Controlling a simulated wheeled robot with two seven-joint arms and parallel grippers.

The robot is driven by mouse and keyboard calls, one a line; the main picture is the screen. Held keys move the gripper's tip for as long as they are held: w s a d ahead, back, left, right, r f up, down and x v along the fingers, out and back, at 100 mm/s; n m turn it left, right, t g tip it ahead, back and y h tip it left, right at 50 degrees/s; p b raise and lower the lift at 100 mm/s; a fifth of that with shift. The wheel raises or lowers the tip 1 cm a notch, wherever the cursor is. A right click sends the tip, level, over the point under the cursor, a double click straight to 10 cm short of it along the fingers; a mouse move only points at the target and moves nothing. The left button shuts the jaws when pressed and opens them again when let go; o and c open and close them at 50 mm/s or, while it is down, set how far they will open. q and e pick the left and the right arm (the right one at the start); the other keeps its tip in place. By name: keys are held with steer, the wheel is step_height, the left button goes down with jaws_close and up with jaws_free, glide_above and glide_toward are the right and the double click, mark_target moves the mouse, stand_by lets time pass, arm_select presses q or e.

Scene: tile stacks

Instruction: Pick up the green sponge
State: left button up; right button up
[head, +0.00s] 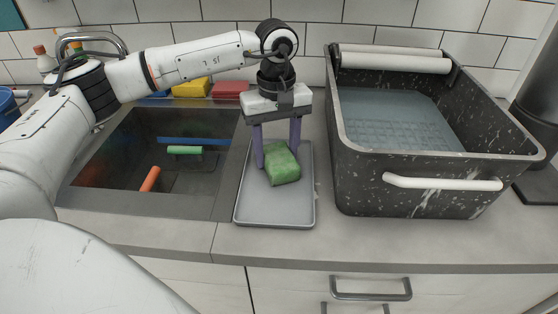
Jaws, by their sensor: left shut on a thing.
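The green sponge (283,166) is between the two purple fingers of my left gripper (278,154), over the grey tray (275,215) on the counter. My left gripper points downward and is shut on the sponge, which sits slightly tilted. I cannot tell whether the sponge's underside touches the tray. My right gripper is not in view.
A deep black speckled tub (365,185) with white handles stands to the right of the tray. A sink (100,185) holding a green and an orange item is to the left. A yellow sponge (191,88) and a red sponge (229,89) lie behind it.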

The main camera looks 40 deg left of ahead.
mark_target(276, 151)
arm_select(q)
step_height(276, 151, up, 10)
steer(key=shift+r+b, duration=0.1)
steer(key=shift+b, duration=0.2)
steer(key=o, duration=0.5)
steer(key=c, duration=0.4)
steer(key=shift+s, duration=0.1)
